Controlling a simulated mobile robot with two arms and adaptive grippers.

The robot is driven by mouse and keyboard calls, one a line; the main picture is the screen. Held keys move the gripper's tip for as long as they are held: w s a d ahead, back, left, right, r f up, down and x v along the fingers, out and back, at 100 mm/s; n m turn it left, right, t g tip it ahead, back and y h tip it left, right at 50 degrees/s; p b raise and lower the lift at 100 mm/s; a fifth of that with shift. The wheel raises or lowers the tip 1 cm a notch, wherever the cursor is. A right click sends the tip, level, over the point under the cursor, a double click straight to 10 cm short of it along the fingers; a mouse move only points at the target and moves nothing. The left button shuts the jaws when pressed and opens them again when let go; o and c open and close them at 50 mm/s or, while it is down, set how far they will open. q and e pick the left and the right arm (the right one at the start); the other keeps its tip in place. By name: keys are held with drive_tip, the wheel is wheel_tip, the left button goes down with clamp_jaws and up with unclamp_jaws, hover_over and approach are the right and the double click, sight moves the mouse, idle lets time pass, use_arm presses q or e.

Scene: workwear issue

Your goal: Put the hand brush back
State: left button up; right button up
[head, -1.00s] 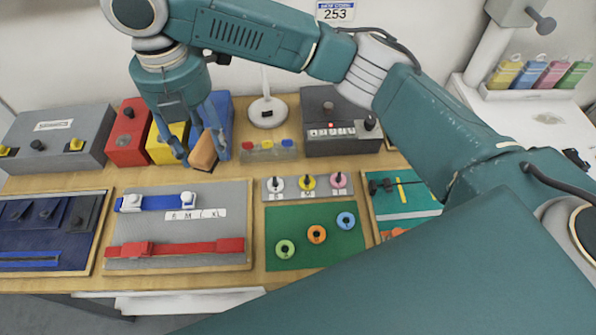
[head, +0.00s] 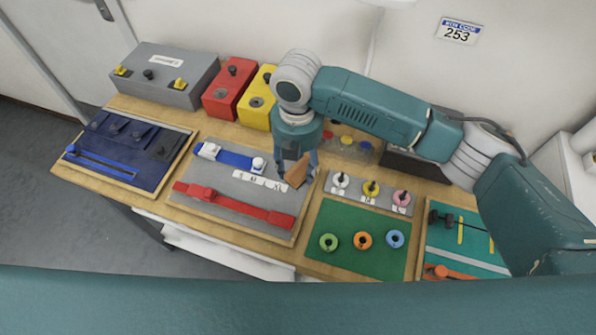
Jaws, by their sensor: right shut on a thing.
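The hand brush (head: 297,171) shows as a small brown wooden piece between the fingers of my right gripper (head: 296,166). My right gripper points down and is shut on it. The brush appears in front of the upper right corner of the grey belt board (head: 215,214), near the white size label strip. I cannot tell whether it touches the board or hangs above it. Its bristles are not clearly seen. My left gripper is not in view.
Blue (head: 228,155) and red (head: 236,206) belts lie on the grey board. A green board (head: 345,220) with colored rings is to the right. Grey (head: 167,76), red (head: 228,90) and yellow (head: 256,97) boxes stand behind. A dark blue board (head: 125,150) is at left.

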sight(298, 175)
wheel_tip(298, 175, down, 4)
drive_tip(key=shift+r+p, duration=0.1)
drive_tip(key=shift+p, duration=0.25)
drive_tip(key=shift+f, duration=0.25)
drive_tip(key=o, duration=1)
drive_tip(key=shift+r, duration=0.15)
